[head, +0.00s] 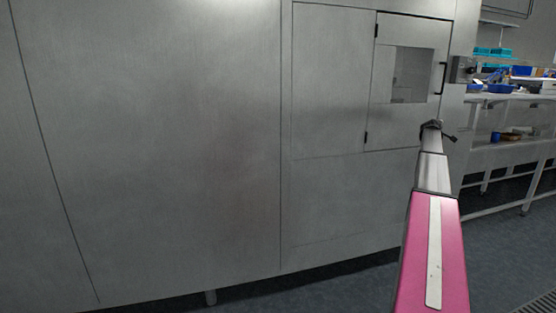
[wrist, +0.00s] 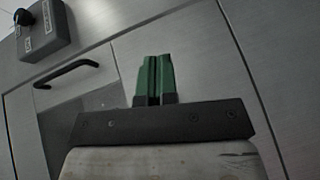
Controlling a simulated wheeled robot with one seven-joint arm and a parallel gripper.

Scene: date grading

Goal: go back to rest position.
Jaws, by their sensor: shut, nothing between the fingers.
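My gripper shows in the wrist view with two green fingers (wrist: 153,78) pressed side by side, shut and empty. Behind the fingers is the grey metal front of a large cabinet. In the head view my arm reaches forward on the right, and the dark wrist end (head: 433,127) is in front of the cabinet, near the lower right of a small windowed door (head: 408,125). The fingertips are too small to make out there. I cannot tell how far the gripper is from the metal.
The grey cabinet (head: 190,140) fills the left and middle. The door's black handle (wrist: 66,72) and a grey control box (wrist: 42,32) with a dark knob are close to the gripper. A rack table (head: 510,97) with blue bins stands at right. Dark floor (head: 500,250) is open at lower right.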

